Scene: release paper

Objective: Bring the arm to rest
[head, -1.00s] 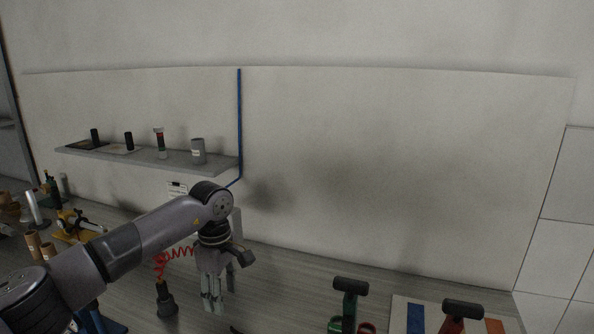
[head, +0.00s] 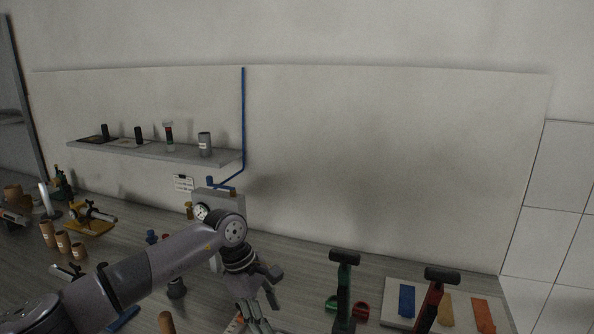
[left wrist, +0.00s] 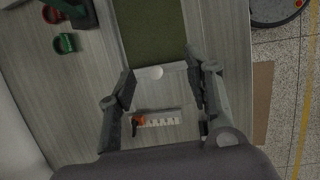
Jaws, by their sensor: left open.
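My left arm comes in from the left in the head view, bent at a grey joint. My left gripper (head: 258,312) hangs low over the bench, near the bottom edge, with its fingers pointing down. In the left wrist view the same gripper (left wrist: 160,72) has its two fingers spread wide, with nothing held between them. A pale strip with an orange end (left wrist: 158,120) lies below, between the fingers in the picture. My right gripper is in neither view.
A green-handled tool (head: 344,285) and a red-handled tool (head: 430,300) stand right of the gripper, by a board (head: 398,288) with coloured patches. A gauge unit (head: 203,212) stands behind the arm. A shelf (head: 150,151) holds several small cylinders. A green mat (left wrist: 152,30) lies on the bench.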

